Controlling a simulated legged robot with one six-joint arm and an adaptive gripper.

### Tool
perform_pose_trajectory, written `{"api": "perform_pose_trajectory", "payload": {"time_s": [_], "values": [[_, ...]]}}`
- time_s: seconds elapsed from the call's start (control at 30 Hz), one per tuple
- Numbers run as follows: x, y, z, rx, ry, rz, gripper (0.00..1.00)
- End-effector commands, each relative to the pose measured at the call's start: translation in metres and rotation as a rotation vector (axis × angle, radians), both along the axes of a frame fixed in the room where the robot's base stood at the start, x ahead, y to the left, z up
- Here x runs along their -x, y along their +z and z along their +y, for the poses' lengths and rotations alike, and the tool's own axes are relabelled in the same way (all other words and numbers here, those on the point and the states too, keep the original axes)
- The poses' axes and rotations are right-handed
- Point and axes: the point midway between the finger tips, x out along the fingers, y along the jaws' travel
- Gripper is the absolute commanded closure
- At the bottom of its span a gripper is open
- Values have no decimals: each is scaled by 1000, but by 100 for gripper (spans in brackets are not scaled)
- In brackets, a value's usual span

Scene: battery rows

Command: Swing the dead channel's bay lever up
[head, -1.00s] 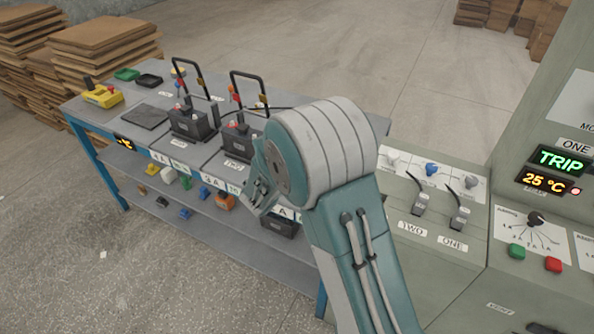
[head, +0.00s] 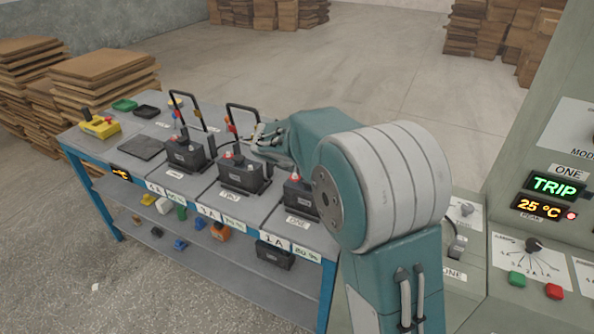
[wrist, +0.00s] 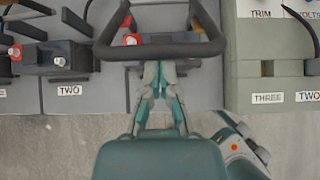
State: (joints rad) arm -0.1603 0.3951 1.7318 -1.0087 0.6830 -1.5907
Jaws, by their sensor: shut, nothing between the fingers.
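The display marked ONE (head: 555,187) reads TRIP in green. In the wrist view, a black U-shaped lever (wrist: 160,51) crosses the picture just beyond my gripper (wrist: 160,66), its side arms running toward the top edge. My shut, empty fingers are close below its crossbar; I cannot tell whether they touch. A dark battery with a red terminal shows behind the bar. In the head view, battery ONE (head: 299,196) is partly covered by my arm, and that lever is not clearly visible. My gripper (head: 258,134) is raised above the bench there.
Two other bay levers stand upright at battery TWO (head: 240,176) and the left battery (head: 183,153). The bench (head: 255,207) has a lower shelf (head: 200,262) with small coloured parts. The control console (head: 500,260) stands close on the right.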

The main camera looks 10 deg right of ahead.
Motion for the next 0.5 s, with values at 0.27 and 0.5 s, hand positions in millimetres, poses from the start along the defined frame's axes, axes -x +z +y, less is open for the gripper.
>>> {"api": "perform_pose_trajectory", "payload": {"time_s": [0.27, 0.5], "values": [[-17, 21, -14, -97, -5, 116, 100], [-31, 35, -26, -150, -2, 187, 100]]}}
